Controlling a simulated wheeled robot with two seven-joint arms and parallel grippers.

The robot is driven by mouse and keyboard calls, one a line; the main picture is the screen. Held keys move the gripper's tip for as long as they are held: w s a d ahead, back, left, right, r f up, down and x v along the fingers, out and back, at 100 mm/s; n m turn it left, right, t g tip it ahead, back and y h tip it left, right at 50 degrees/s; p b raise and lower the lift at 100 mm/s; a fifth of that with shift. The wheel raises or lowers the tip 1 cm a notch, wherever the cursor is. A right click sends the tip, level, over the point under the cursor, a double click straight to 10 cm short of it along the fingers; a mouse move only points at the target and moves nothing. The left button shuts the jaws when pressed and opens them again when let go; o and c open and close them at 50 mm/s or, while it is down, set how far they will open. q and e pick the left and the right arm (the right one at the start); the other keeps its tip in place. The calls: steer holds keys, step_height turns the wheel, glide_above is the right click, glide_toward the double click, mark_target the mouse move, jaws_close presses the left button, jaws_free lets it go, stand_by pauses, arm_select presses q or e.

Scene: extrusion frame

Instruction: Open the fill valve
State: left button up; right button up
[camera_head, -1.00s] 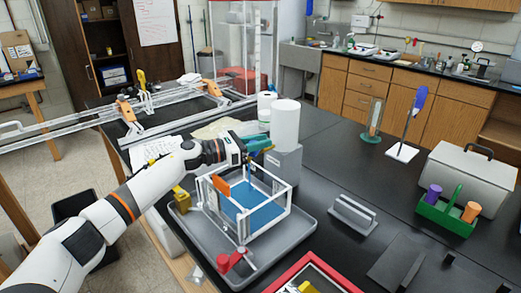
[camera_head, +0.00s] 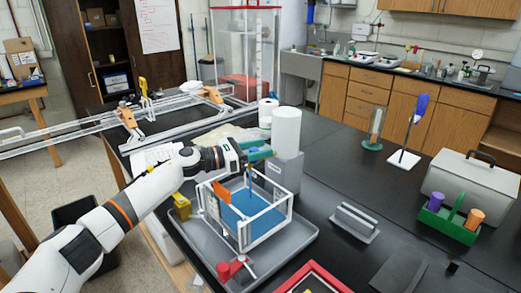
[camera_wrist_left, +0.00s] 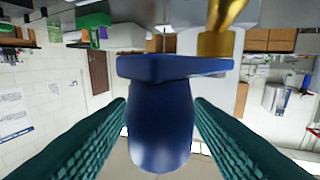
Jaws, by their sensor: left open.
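My left gripper (camera_head: 260,153) reaches in from the left above the white-edged open frame, its teal fingers pointing right. In the left wrist view its two teal fingers (camera_wrist_left: 160,130) are open on either side of a blue rounded handle (camera_wrist_left: 160,115). The handle lies between the fingers, close to both; I cannot tell whether either touches it. A brass-coloured piece (camera_wrist_left: 218,42) sits just beyond the handle. In the head view the handle is too small to make out clearly. My right gripper is not in view.
The white-edged frame (camera_head: 266,236) with a blue panel stands in a grey tray (camera_head: 290,252), with a red fitting (camera_head: 231,268) at the front. A white cylinder (camera_head: 286,130) on a grey block stands behind the gripper.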

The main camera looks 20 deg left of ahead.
arm_select(q)
steer(key=b+v, duration=0.3)
steer(key=v, duration=0.8)
steer(key=shift+s+a, duration=0.15)
